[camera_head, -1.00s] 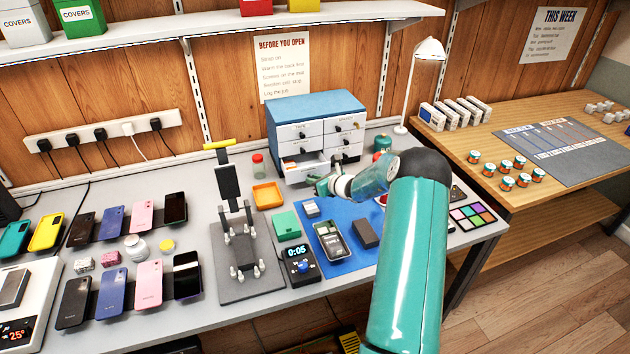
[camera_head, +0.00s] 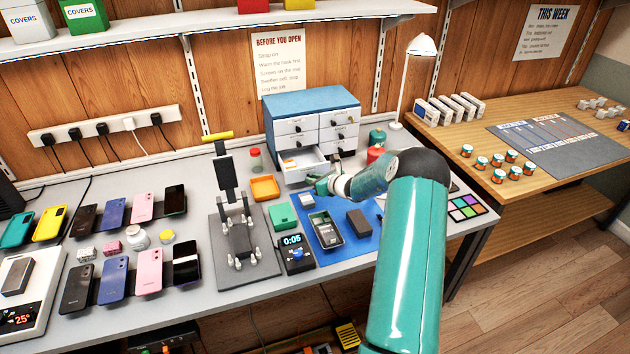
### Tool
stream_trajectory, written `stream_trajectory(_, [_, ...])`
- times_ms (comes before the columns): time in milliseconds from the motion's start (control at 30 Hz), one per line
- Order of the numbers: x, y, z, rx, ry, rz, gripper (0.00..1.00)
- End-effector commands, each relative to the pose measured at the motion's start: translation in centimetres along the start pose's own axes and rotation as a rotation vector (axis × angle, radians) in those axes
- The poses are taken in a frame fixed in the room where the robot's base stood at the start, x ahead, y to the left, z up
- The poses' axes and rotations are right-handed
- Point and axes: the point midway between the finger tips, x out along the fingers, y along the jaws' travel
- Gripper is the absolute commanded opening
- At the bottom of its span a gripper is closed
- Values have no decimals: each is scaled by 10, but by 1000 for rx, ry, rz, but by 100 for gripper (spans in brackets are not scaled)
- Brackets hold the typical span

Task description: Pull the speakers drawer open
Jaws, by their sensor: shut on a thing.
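A small drawer cabinet (camera_head: 313,101) with a blue top and white drawers stands at the back of the bench. Its lower left drawer (camera_head: 303,171) is pulled out, and small orange and pale items show inside. Its label is too small to read, so I cannot tell whether it is the speakers drawer. My gripper (camera_head: 318,185) is at the front of this open drawer, near its handle. The jaws are small in view and the handle between them is hidden. The other drawers look closed.
An orange tray (camera_head: 265,188) and a green box (camera_head: 283,215) lie in front of the cabinet. A blue mat (camera_head: 365,246) with an opened phone (camera_head: 326,228) lies below my gripper. A lamp (camera_head: 421,45) and a teal canister (camera_head: 377,136) stand to the right.

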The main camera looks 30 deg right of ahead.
Motion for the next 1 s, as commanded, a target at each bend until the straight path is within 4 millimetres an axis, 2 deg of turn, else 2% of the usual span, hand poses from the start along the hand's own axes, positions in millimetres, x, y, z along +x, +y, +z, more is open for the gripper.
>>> stream_trajectory(33, [0, 0, 1, -1, -1, 0, 0])
stream_trajectory(67, [0, 0, 1, -1, -1, 0, 20])
stream_trajectory(167, [0, 0, 1, 0, -1, 0, 39])
stream_trajectory(433, [-1, 0, 0, 0, 0, 0, 39])
stream_trajectory(567, [-9, 0, 0, 1, 1, 0, 39])
stream_trajectory(767, [-45, 0, 0, 0, 1, -2, 39])
stream_trajectory(1000, [-98, 0, 0, 0, 0, -3, 39])
